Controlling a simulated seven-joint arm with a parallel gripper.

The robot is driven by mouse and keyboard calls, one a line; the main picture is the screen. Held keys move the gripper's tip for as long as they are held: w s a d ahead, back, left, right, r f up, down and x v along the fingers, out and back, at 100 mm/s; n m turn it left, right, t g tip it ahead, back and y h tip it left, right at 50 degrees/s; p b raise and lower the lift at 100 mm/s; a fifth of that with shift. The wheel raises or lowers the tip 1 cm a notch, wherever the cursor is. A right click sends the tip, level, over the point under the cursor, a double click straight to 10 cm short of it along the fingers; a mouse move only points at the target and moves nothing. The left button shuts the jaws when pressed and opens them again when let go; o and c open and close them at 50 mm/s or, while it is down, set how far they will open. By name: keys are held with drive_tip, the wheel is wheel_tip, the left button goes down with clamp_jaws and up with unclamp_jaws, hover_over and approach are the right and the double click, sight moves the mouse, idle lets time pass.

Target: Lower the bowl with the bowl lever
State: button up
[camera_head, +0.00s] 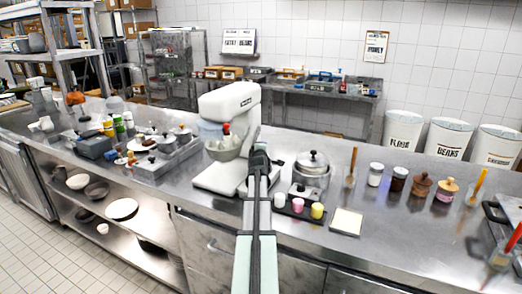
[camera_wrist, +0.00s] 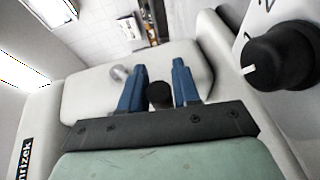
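The white stand mixer (camera_head: 228,100) stands on the counter, with its metal bowl (camera_head: 222,149) under the head. My gripper (camera_head: 259,158) is at the mixer's right side, seen from behind in the head view. In the wrist view its two blue fingers (camera_wrist: 159,86) stand apart and point at the mixer's white body (camera_wrist: 85,95). A black knob (camera_wrist: 159,95), which looks like the bowl lever's end, shows between them. I cannot tell whether the fingers touch it. A small silver knob (camera_wrist: 120,72) is just left of the fingers. The bowl is out of the wrist view.
A large black dial (camera_wrist: 280,58) sticks out close to the right of my fingers. Right of the mixer stand a lidded pot (camera_head: 312,169), a dark tray with small cups (camera_head: 298,206) and several jars. Pans and bottles crowd the counter on the left.

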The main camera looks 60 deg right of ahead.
clamp_jaws()
idle(0.4)
drive_tip(key=shift+a+r+m+g+y, duration=0.3)
drive_tip(key=shift+a+r+y, duration=0.15)
drive_tip(key=shift+r+y, duration=0.4)
drive_tip(key=shift+a+r+m+g+y, duration=0.2)
drive_tip(key=shift+r+y, duration=0.25)
drive_tip(key=shift+y, duration=0.2)
drive_tip(key=shift+a+r+m+g+y, duration=0.1)
drive_tip(key=shift+a+r+m+y, duration=0.1)
drive_tip(key=shift+r+y, duration=0.35)
wheel_tip(320, 180, up, 3)
drive_tip(key=y, duration=0.3)
drive_tip(key=shift+a+f+m+y, duration=0.1)
drive_tip(key=shift+f+m+y, duration=0.15)
drive_tip(key=shift+m, duration=0.15)
drive_tip(key=r+y, duration=0.1)
drive_tip(key=y, duration=0.1)
drive_tip(key=r+y, duration=0.2)
drive_tip(key=shift+d+m+g, duration=0.2)
drive_tip(key=shift+m+g, duration=0.1)
drive_tip(key=shift+m, duration=0.1)
drive_tip(key=shift+d+r, duration=0.15)
drive_tip(key=shift+r, duration=0.3)
